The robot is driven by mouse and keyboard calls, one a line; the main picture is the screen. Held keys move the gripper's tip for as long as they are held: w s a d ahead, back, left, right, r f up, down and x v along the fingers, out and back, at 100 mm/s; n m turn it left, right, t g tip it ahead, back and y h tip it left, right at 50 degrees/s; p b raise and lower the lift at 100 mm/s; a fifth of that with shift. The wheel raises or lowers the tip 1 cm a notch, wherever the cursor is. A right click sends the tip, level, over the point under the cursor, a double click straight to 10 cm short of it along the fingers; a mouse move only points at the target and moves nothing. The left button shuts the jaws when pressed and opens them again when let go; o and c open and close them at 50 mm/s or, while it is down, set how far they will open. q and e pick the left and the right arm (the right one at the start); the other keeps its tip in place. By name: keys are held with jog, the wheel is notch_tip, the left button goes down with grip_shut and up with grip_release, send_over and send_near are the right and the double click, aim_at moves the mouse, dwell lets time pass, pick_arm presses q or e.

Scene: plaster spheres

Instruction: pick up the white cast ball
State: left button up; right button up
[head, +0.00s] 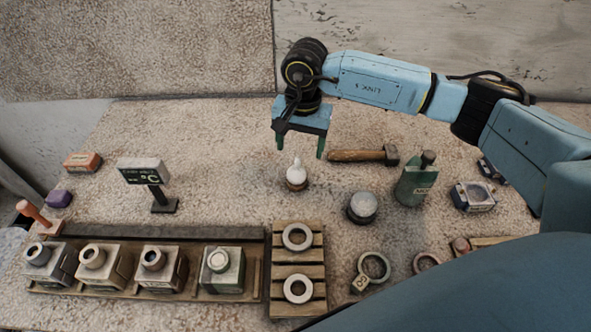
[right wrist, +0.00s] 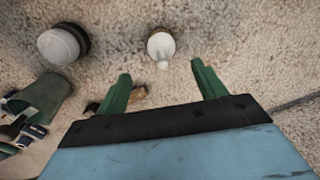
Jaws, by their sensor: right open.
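The white cast ball (head: 297,174) has a small nub on top and sits on a brown ring-like base in the middle of the table. It also shows in the right wrist view (right wrist: 160,46), just beyond the fingertips and between their lines. My right gripper (head: 300,150) is open and empty, its green fingers pointing down, above and slightly behind the ball and apart from it. In the right wrist view the gripper (right wrist: 160,70) has clear space between its fingers. My left gripper is not in view.
A greyer ball-like thing on a dark base (head: 362,205) stands to the right. A slatted rack (head: 298,265) with two rings is in front. A small sign (head: 144,173) stands left.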

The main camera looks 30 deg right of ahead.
aim_at(298, 167)
jog(key=f, duration=0.8)
jog(key=shift+w+a+f, duration=0.1)
jog(key=shift+w, duration=0.2)
jog(key=c, duration=1.1)
